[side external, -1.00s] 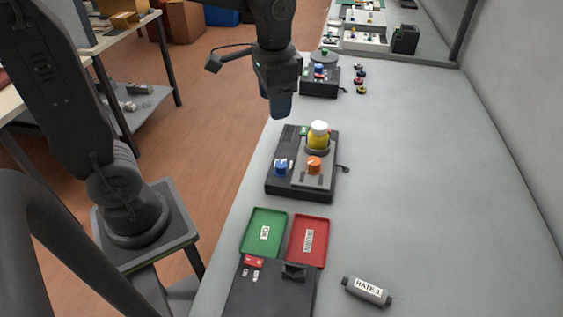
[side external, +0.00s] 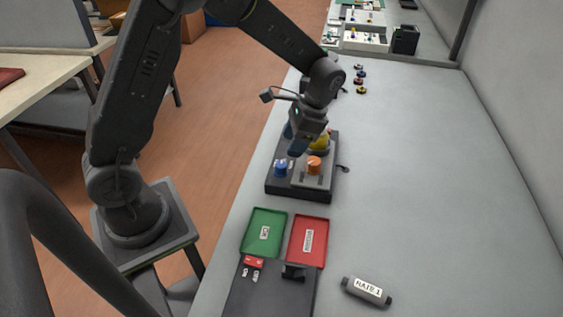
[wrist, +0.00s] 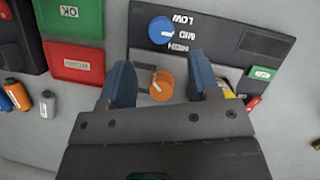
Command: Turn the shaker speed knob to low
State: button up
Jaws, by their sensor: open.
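The shaker unit (side external: 302,193) is a dark box on the bench, with a blue knob (side external: 281,168) and an orange knob (side external: 314,165). In the wrist view the blue knob (wrist: 162,30) has LOW, MID and HIGH labels (wrist: 183,33) beside it. Its white mark faces the label side; I cannot tell exactly which word it meets. My gripper (side external: 299,147) hangs tilted above the unit, partly hiding a yellow bottle (side external: 320,145). In the wrist view my gripper (wrist: 161,62) is open and empty. The orange knob (wrist: 161,86) shows between its fingers; the blue knob lies beyond the fingertips.
A green OK tray (side external: 264,234) and a red tray (side external: 308,242) lie in front of the unit. A grey RATE 1 cylinder (side external: 367,291) lies at the front right.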

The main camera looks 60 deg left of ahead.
aim_at(281, 164)
jog(key=x, duration=0.7)
jog(key=shift+s+f, duration=0.1)
jog(key=shift+f, duration=0.25)
jog(key=c, duration=0.9)
